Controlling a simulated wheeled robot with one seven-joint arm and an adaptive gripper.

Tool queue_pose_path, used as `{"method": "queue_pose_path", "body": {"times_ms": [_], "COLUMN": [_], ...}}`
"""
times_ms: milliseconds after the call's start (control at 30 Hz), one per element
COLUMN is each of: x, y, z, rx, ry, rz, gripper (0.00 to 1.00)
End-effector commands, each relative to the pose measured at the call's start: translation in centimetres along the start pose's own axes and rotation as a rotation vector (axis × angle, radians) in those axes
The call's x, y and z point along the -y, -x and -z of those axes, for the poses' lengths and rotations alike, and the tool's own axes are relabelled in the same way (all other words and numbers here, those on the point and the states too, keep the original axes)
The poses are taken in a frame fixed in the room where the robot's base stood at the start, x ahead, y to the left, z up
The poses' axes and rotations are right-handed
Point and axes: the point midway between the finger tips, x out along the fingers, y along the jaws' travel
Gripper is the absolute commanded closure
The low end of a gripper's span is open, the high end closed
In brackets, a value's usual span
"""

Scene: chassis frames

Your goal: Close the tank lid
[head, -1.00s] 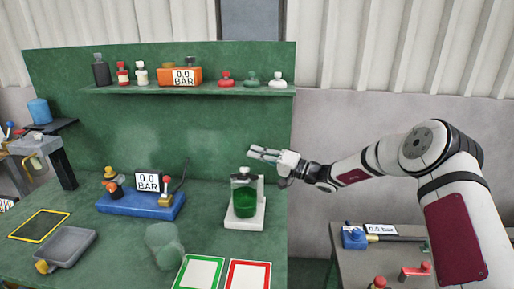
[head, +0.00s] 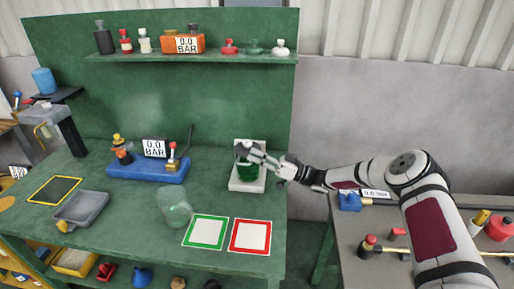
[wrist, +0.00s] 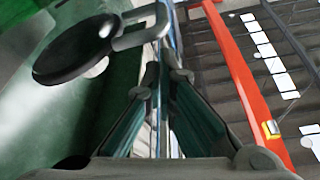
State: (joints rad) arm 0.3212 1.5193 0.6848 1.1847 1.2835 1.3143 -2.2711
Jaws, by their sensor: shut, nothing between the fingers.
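The tank (head: 243,174), a clear vessel with green contents, stands on a white base (head: 233,186) at the back right of the green bench. My gripper (head: 252,151) is at the top of the tank in the head view and hides part of it. In the wrist view my gripper (wrist: 165,60) is shut and empty. A black round disc (wrist: 70,52), which looks like the tank lid, shows left of the fingertips with a grey loop (wrist: 140,30) beside it. I cannot tell whether the fingers touch the loop, or how far the lid is open.
A blue unit (head: 148,170) with a gauge stands left of the tank. A translucent cylinder (head: 173,208), a grey tray (head: 80,209), and green-bordered (head: 206,231) and red-bordered (head: 250,236) panels lie nearer. A shelf (head: 190,58) with bottles runs above. A side table (head: 400,232) stands right.

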Motion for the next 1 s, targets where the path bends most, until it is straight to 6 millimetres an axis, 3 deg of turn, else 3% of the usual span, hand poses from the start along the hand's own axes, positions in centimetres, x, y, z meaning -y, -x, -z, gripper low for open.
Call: {"method": "queue_pose_path", "body": {"times_ms": [233, 800, 1000], "x": [-0.1, -0.1, -0.6], "y": [0.4, 0.5, 0.4], "z": [-1.1, -1.5, -0.1], "rx": [0.0, 0.003, 0.001], "ry": [-0.004, -0.006, -0.004], "rz": [-0.001, -0.002, -0.001], "gripper": [1.0, 1.0, 1.0]}}
